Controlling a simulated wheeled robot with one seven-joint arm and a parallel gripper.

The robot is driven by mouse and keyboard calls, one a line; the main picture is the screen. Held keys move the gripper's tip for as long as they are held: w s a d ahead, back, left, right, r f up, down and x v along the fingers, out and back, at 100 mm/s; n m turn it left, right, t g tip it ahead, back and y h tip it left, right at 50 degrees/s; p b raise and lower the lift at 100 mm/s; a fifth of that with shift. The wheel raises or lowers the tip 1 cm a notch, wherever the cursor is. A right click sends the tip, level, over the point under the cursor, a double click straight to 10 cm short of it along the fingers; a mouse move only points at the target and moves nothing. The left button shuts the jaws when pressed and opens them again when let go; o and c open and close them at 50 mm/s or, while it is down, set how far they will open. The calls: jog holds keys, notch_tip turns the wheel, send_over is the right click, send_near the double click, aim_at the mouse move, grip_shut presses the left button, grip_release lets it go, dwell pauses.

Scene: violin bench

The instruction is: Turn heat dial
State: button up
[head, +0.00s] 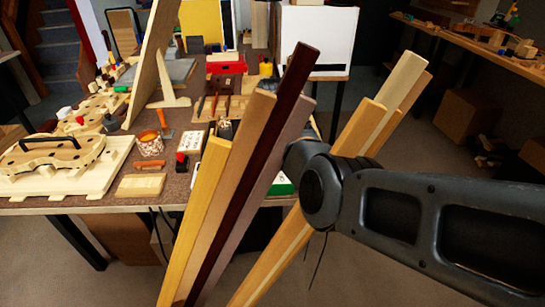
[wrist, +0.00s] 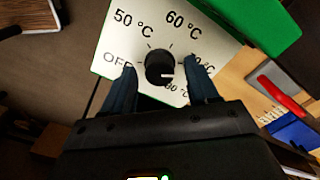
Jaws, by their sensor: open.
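The black round heat dial (wrist: 160,66) sits on a white panel (wrist: 200,28) marked OFF, 50, 60, 70 and 80 °C in the wrist view. A short white mark shows on the dial's lower right part; I cannot tell exactly which setting it points to. My gripper (wrist: 161,70) is open, one finger on each side of the dial, with a visible gap on both sides. The left finger partly covers OFF and the right one partly covers the 70 °C label. In the head view, the gripper and dial are hidden behind wooden strips; a green housing (head: 284,187) partly shows.
Tall wooden strips (head: 222,200) stand in front of the bench, close to my arm. The bench (head: 60,205) holds a violin body (head: 50,155), a jar (head: 150,143) and several tools. A red-handled tool (wrist: 285,92) lies right of the panel in the wrist view.

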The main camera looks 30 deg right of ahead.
aim_at(273, 160)
notch_tip(273, 160, up, 8)
jog(key=shift+f, duration=0.1)
dwell(0.4)
dwell(0.4)
